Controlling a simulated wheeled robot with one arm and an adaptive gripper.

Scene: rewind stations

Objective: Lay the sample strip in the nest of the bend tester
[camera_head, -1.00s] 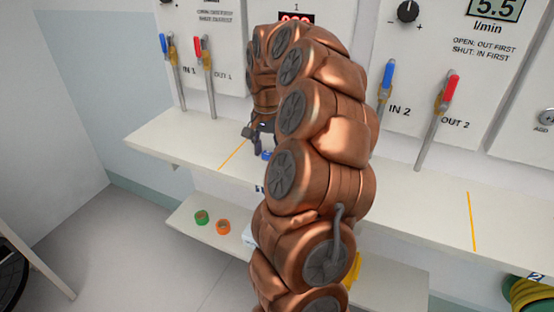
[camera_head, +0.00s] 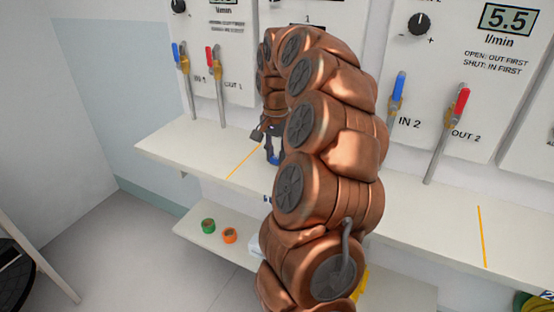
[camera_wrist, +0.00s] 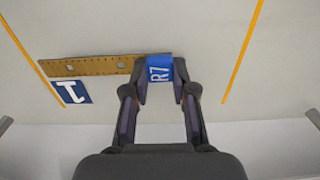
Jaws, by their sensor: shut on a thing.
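My gripper (camera_wrist: 160,92) is shut on a blue block (camera_wrist: 158,70) marked R7 in the wrist view, with one finger at each side. A flat yellow-brown strip (camera_wrist: 90,66) with holes lies just left of the block. I cannot tell whether the two are joined. In the head view my gripper (camera_head: 269,140) is over the shelf below the left panel, partly hidden by my arm, with blue showing at its tips. I cannot make out a bend tester or its nest.
The long white shelf (camera_head: 425,205) has yellow lines across it. A blue label (camera_wrist: 70,93) lies by the strip. Red and blue valve levers (camera_head: 460,105) stand behind the shelf.

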